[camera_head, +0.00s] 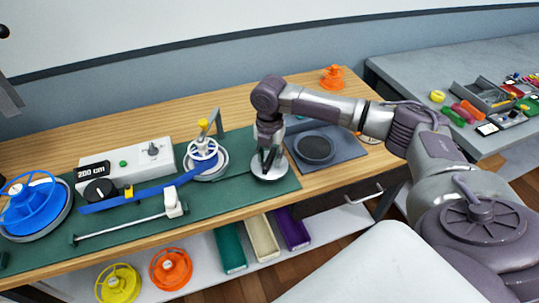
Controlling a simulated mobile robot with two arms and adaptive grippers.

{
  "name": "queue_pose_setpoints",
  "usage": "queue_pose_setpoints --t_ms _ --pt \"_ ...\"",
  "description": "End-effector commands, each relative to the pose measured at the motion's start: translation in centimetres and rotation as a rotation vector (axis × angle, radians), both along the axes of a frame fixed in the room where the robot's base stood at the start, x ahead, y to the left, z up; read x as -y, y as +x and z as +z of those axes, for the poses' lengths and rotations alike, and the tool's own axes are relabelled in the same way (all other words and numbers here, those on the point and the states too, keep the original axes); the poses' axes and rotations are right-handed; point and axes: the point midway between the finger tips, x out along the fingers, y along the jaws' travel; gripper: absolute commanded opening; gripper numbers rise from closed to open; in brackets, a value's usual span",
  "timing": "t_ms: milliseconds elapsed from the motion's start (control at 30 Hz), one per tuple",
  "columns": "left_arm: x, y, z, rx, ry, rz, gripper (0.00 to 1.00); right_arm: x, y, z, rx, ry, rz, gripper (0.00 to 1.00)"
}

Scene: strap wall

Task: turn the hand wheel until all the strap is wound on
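A white reel (203,153) with a yellow knob (203,123) on top stands on the green mat, on a pale round base. It looks like the hand wheel. A blue strap (140,196) runs flat from the left side to this reel. A larger blue reel (32,203) sits at the far left. A grey box (131,158) with dials and a "200 cm" display stands behind the strap. My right gripper (268,165) points down over a pale disc (271,172), right of the white reel and apart from it. Its finger gap is unclear. My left gripper is not visible.
A grey pad with a dark round dish (314,148) lies right of my gripper. An orange reel (333,77) stands at the back. A white slider (172,203) stands before the strap. Reels and bins (262,238) sit on the shelf below. A second table (430,75) holds small items.

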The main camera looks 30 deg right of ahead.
Motion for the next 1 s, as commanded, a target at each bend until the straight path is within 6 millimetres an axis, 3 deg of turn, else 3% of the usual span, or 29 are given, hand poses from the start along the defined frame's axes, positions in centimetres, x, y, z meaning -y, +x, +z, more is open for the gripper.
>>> queue_pose_setpoints --t_ms 33,200,567,1000 --pt "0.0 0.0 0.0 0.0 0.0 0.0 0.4 0.0 0.0 0.0 0.0 0.0 0.0 0.28" --pt "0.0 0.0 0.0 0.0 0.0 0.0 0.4 0.0 0.0 0.0 0.0 0.0 0.0 0.0" --pt "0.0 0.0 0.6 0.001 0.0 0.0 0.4 0.0 0.0 0.2 0.0 0.0 -0.025 0.0" --pt "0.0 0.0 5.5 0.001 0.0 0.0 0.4 0.0 0.0 0.7 -0.002 0.001 -0.31 0.0"
